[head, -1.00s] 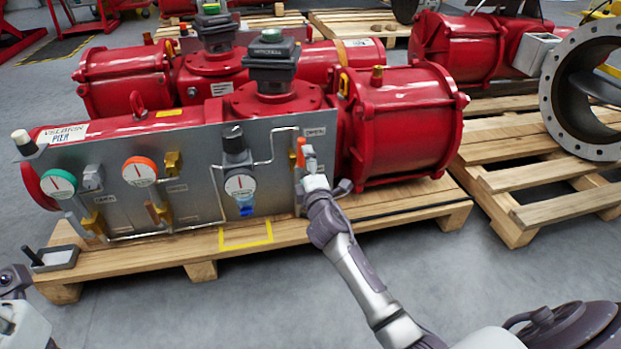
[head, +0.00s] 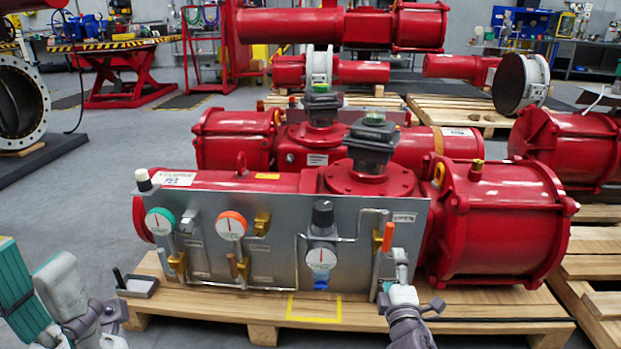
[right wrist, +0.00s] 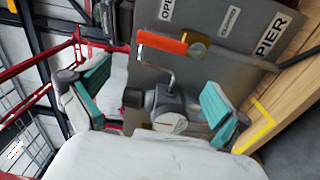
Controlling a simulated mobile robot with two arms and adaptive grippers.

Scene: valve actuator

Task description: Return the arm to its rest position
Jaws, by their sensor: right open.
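The valve actuator is a red cylinder unit (head: 495,225) with a grey panel (head: 270,262) on its front. The panel carries an orange-handled lever (head: 388,237) at its right end, standing upright. My right gripper (head: 401,268) is just below and in front of that lever. In the right wrist view the open right gripper (right wrist: 152,100) has its teal-padded fingers spread wide. The orange handle (right wrist: 163,43) lies beyond them, apart from both pads, and a dark fitting with a round gauge (right wrist: 170,122) shows between them. My left gripper (head: 60,300) is partly visible at the lower left; its opening is unclear.
The actuator rests on a wooden pallet (head: 225,307) with a yellow square (head: 314,308) marked on it. A small dark tray (head: 138,286) sits at its left end. More red actuators and pallets stand behind and at right. Grey floor (head: 100,205) is clear at left.

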